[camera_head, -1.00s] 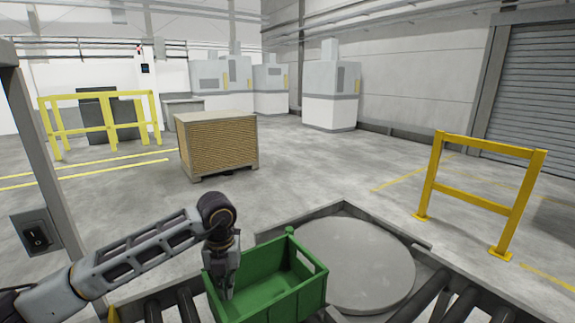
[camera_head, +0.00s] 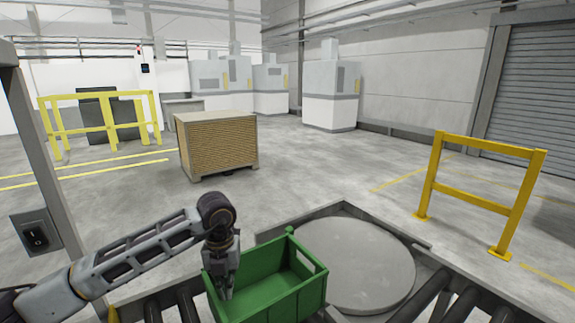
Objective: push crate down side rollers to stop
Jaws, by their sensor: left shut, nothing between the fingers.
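A green crate (camera_head: 272,298) stands upright and looks empty at the bottom middle of the head view, its lower part cut off by the frame edge. It sits between side rollers (camera_head: 173,305) on its left and a round grey turntable plate (camera_head: 358,262) on its right. My left gripper (camera_head: 226,292) points down at the crate's left end, its fingertips shut and empty. Whether the fingers touch the crate wall cannot be told. My right gripper is not in view. No stop can be made out.
More rollers (camera_head: 433,292) lie at the lower right beyond the turntable. A yellow guard rail (camera_head: 480,203) stands at the right. A post with a switch box (camera_head: 35,232) is at the left. A large brown box (camera_head: 218,147) stands on the open floor behind.

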